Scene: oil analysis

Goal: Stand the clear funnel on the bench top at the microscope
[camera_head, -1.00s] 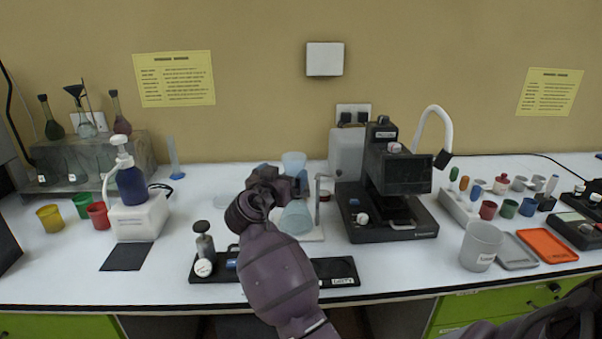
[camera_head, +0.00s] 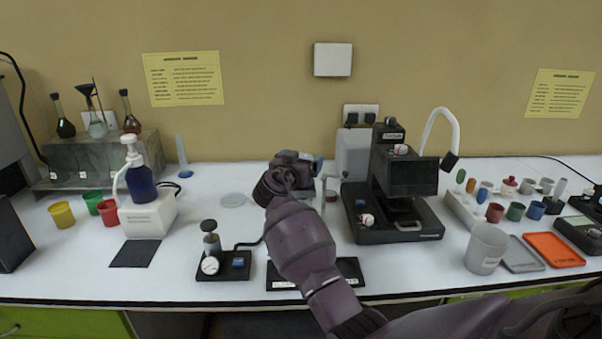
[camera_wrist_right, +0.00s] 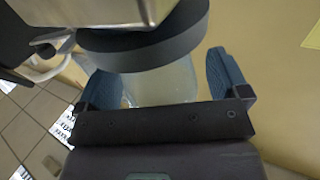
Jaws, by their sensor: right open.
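My right gripper (camera_head: 292,165) is over the back middle of the bench, left of the black microscope (camera_head: 405,185). The gripper and forearm hide what stands behind them, and I cannot clearly make out the clear funnel in the head view. In the right wrist view the two blue fingers (camera_wrist_right: 163,82) are apart. A pale translucent body (camera_wrist_right: 165,84) shows between them, partly covered by a dark rounded part; I cannot tell whether it is the funnel or the vessel under it. My left gripper is not in view.
A small stand (camera_head: 328,190) is close right of my gripper. A gauge block (camera_head: 222,264) and black plate (camera_head: 350,268) lie in front. A beaker (camera_head: 486,248) and orange tray (camera_head: 554,249) are right of the microscope.

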